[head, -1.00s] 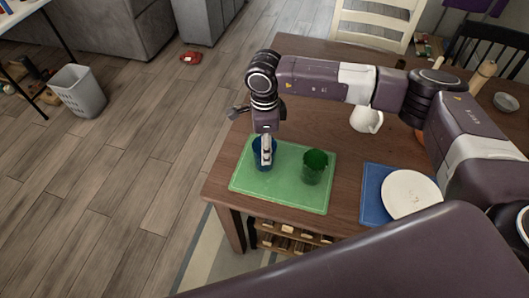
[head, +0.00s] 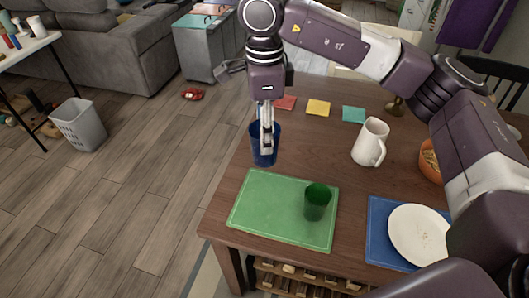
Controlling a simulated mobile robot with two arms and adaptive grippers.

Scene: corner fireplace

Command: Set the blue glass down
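The blue glass (head: 256,146) is upright near the table's left edge, beyond the green mat (head: 262,222). My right gripper (head: 267,148) comes down from above and is shut on the glass, its fingers at the glass wall. The glass appears raised off the table, though the gap under it is hard to judge. A green glass (head: 318,201) stands on the right part of the green mat. Three square coasters lie farther back: red (head: 285,102), yellow (head: 318,107) and teal (head: 353,115). My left gripper is not in view.
A white plate (head: 415,230) lies on a blue mat (head: 377,236). The wooden table (head: 315,150) is bare between the green mat and the coasters.

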